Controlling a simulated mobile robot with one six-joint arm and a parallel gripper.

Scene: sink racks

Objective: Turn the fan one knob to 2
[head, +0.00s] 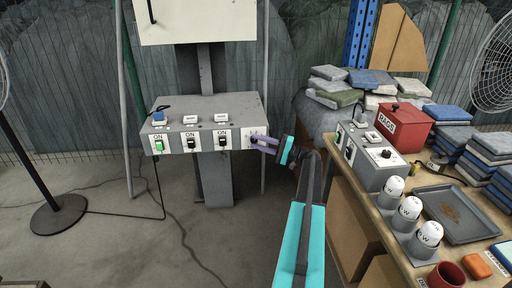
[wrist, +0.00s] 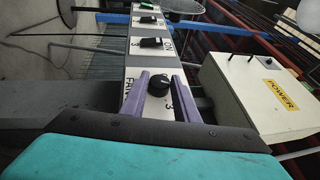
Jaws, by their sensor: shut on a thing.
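The fan one knob (wrist: 158,85) is a small black round knob on the right end of a grey switch box (head: 178,115). A partly covered FAN label and a 3 are printed beside it in the wrist view. My gripper (head: 257,140) reaches the box's front face from the right. Its two purple fingers (wrist: 160,80) stand on either side of the knob and are shut on it. The exact pointer setting of the knob cannot be read. In the head view the knob is hidden behind the fingers.
Left of the knob, the box carries a green switch (head: 158,147) and black switches (head: 191,145) marked ON. A POWER cabinet (head: 195,20) hangs above. At right a wooden table holds another grey control box (head: 372,165), a red RAGS box (head: 403,125) and a tray (head: 458,213).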

